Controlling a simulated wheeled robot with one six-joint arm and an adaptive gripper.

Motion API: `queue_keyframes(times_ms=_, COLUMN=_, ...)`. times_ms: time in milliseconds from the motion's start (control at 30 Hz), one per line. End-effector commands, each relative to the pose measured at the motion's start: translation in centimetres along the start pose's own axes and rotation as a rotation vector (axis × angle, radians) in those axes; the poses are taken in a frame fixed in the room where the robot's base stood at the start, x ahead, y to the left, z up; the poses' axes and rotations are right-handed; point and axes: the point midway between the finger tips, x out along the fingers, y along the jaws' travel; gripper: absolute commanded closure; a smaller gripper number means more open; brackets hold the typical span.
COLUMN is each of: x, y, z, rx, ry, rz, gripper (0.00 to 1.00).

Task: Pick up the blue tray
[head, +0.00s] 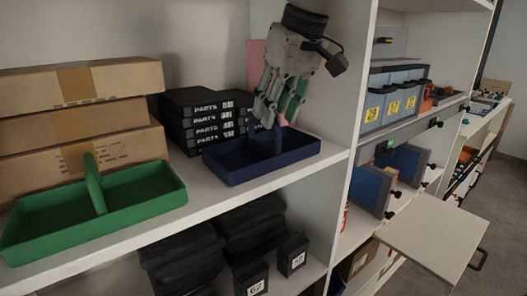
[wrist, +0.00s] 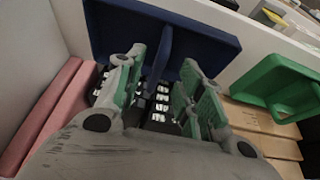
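The blue tray (head: 240,174) stands on the shelf in the head view, right of the green tray, with an upright middle handle (head: 278,140). My gripper (head: 277,121) points down over it, with its fingertips around the top of the handle. In the wrist view, the blue tray (wrist: 205,42) is at the top. My gripper (wrist: 162,62) is open there, one finger on each side of the handle, with gaps that look clear. The fingers partly hide the handle in the head view.
Black PARTS boxes (head: 208,121) are stacked just behind and left of the blue tray. A green tray (head: 143,189) and cardboard cartons (head: 85,125) are farther left. The shelf's upright panel (head: 357,100) is close on the right, and pink items (head: 257,60) stand behind.

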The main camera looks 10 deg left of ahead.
Motion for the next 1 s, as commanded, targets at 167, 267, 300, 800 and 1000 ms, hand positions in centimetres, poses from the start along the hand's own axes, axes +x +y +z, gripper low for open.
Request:
queue_keyframes(times_ms=167, x=0.8, y=0.1, z=-1.8, rx=0.001, ry=0.000, rz=0.001, gripper=0.63)
queue_keyframes(times_ms=267, x=1.2, y=0.1, z=-2.0, rx=0.000, ry=-0.001, rz=0.001, gripper=0.63)
queue_keyframes(times_ms=300, x=1.7, y=0.1, z=-2.0, rx=0.000, ry=-0.002, rz=0.001, gripper=0.63)
queue_keyframes(times_ms=800, x=5.8, y=0.0, z=-2.0, rx=0.000, ry=0.001, rz=0.000, gripper=0.63)
queue_keyframes(times_ms=1000, x=5.8, y=0.0, z=-2.0, rx=0.000, ry=0.001, rz=0.000, gripper=0.92)
